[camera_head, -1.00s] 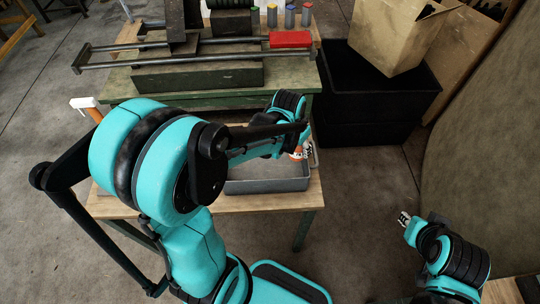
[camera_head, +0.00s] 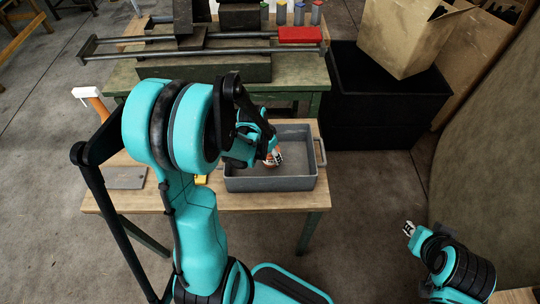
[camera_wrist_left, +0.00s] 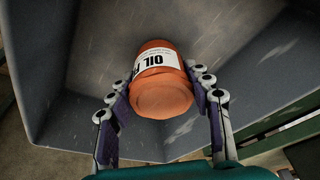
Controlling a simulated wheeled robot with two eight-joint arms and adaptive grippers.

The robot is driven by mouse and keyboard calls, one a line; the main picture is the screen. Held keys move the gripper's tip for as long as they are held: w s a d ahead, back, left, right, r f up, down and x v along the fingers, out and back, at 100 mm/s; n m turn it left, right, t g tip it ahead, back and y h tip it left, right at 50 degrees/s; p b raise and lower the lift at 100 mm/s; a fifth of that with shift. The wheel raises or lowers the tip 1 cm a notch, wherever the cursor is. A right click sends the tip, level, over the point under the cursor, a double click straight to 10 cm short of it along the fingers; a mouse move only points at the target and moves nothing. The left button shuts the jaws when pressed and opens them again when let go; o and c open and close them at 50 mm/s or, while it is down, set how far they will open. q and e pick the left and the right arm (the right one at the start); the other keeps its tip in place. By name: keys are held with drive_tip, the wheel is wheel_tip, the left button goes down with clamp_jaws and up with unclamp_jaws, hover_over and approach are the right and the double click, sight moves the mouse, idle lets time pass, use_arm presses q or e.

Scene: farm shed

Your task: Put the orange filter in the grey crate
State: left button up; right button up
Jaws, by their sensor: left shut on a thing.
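The orange filter (camera_wrist_left: 161,97), with a white label reading "OIL", is between the fingers of my left gripper (camera_wrist_left: 163,108) in the left wrist view. The gripper is shut on it.
The crate stands on a wooden table (camera_head: 295,200). A hammer-like tool with orange handle (camera_head: 95,101) and a flat grey plate (camera_head: 126,178) lie to the left. A green workbench (camera_head: 300,80) stands behind, with a red box (camera_head: 300,34). A black bin (camera_head: 385,110) is at right.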

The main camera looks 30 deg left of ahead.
use_arm(q)
drive_tip(key=shift+r, duration=0.1)
drive_tip(key=shift+f+b, duration=0.6)
drive_tip(key=shift+f, duration=0.05)
drive_tip(key=o, duration=1.5)
drive_tip(key=shift+r, duration=0.2)
